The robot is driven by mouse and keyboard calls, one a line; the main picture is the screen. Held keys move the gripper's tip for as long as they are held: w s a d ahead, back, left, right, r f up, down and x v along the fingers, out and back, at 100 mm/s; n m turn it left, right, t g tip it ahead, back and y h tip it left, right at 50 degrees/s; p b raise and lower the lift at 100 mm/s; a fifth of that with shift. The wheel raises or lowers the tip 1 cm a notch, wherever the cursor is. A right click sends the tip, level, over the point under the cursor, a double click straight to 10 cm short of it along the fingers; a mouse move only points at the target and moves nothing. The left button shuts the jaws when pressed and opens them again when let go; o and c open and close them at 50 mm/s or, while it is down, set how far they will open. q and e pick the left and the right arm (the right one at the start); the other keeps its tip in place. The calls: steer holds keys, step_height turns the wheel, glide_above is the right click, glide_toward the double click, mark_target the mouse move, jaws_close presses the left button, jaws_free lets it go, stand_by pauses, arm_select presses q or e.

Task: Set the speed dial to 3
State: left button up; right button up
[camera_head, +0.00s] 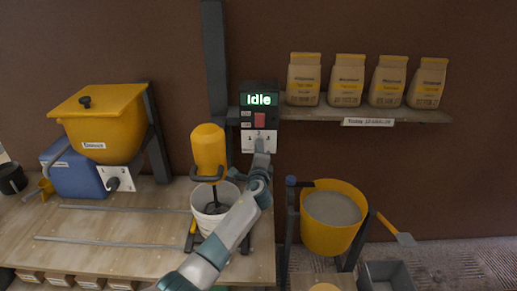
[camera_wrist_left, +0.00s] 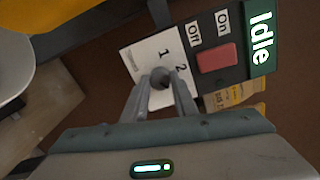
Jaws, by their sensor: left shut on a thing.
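The speed dial's white plate (camera_head: 249,138) is at the bottom of the dark control box (camera_head: 246,90) on the post. In the left wrist view, the plate (camera_wrist_left: 146,58) shows the numbers 1 and 2; any further number is hidden behind my fingers. My left gripper (camera_head: 260,146) reaches up to the dial. In the wrist view, the left gripper (camera_wrist_left: 160,84) is shut on the dark round dial knob (camera_wrist_left: 159,76). I cannot read where the knob points. The green display (camera_head: 259,99) reads "Idle", above a red switch (camera_head: 260,119). My right gripper is out of view.
Left of my arm are the yellow mixer head (camera_head: 208,146) and a white bucket (camera_head: 229,190) below it. A yellow hopper (camera_head: 105,125) stands farther left. Several bags stand on the shelf (camera_head: 410,114) at upper right. A yellow tub (camera_head: 330,238) is at lower right.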

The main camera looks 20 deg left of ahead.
arm_select(q)
steer(key=shift+f+m, duration=0.1)
steer(key=shift+m, duration=0.2)
steer(key=o, duration=1)
steer(key=shift+o, duration=0.2)
steer(key=shift+s, duration=0.1)
steer(key=b+v, duration=0.2)
steer(key=v, duration=1.5)
steer(key=shift+b, duration=0.4)
steer(key=shift+s, duration=0.1)
